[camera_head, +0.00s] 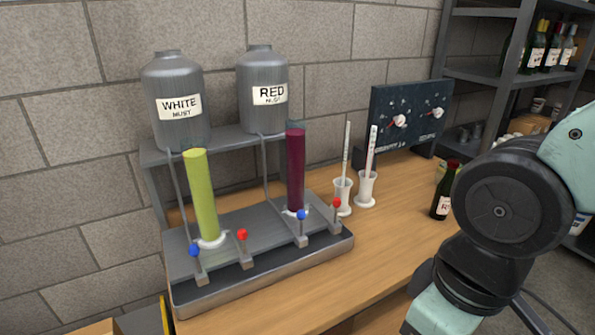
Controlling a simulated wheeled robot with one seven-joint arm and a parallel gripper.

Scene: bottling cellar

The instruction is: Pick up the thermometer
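Two slim white stick-like instruments stand upright in white footed holders on the wooden bench. The left instrument (346,142) is thinner and stands in the left holder (343,196). The right instrument (371,145) is wider, has dark markings and a small reddish patch, and leans slightly in the right holder (366,189). One of them may be the thermometer, but I cannot tell which at this size. Their lower ends are hidden inside the holders. My arm fills the right side of the view, to the right of both holders. My gripper is out of view.
A metal stand (262,262) with yellow and dark-red cylinders, blue and red valve knobs, and two grey tanks is left of the holders. A dark panel (405,112) with knobs is behind them. A bottle (441,203) stands near my arm. The front bench (385,245) is clear.

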